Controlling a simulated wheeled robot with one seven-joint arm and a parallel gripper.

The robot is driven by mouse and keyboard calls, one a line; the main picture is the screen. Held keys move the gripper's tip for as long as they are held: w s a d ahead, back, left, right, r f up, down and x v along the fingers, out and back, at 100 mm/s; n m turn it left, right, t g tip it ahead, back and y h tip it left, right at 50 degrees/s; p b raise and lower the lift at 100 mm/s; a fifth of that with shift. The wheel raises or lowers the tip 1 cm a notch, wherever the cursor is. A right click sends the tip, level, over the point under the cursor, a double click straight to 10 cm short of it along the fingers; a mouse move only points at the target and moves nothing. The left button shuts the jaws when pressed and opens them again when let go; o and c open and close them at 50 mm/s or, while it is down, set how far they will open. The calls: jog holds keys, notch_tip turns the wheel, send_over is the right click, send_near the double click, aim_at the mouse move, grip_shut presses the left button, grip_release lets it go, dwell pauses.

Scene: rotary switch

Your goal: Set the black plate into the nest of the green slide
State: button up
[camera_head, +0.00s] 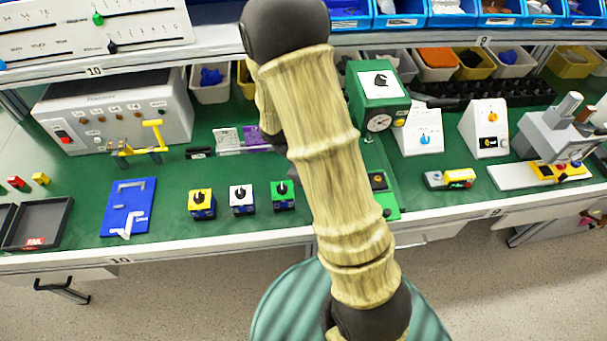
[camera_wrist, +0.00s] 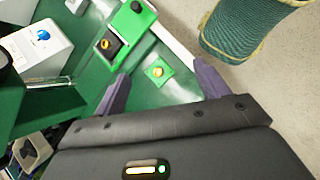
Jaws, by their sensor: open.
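A black square plate (camera_head: 378,181) with a round brass-coloured middle lies on green by the front edge, right of my arm. It also shows in the wrist view (camera_wrist: 108,45). The green slide (camera_head: 390,203) is beside it, with a black knob at its outer end; it shows in the wrist view too (camera_wrist: 143,20). I cannot tell whether the plate sits in the nest. My gripper (camera_wrist: 160,70) is open and empty. A small green block (camera_wrist: 157,72) with a yellow round top appears between its fingertips, below them. My arm hides the gripper in the head view.
A green-headed stand with a dial (camera_head: 380,88) rises behind the slide. A white box with a blue knob (camera_head: 424,138) stands to its right. Yellow, white and green switch blocks (camera_head: 241,198) and a blue board (camera_head: 128,207) are at left. A yellow-grey box (camera_head: 450,179) lies at right.

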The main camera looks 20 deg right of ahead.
jog(key=s+a+r+m+t+y, duration=0.4)
jog(key=a+r+m+t+y, duration=0.1)
jog(key=r, duration=0.6)
jog(key=a+m+t, duration=0.1)
jog(key=a+m, duration=0.1)
jog(key=m, duration=0.1)
jog(key=shift+a+y, duration=0.4)
jog(key=shift+s, duration=0.1)
jog(key=c, duration=0.7)
jog(key=shift+a, duration=0.2)
jog(key=shift+c, duration=0.6)
jog(key=shift+a, duration=0.15)
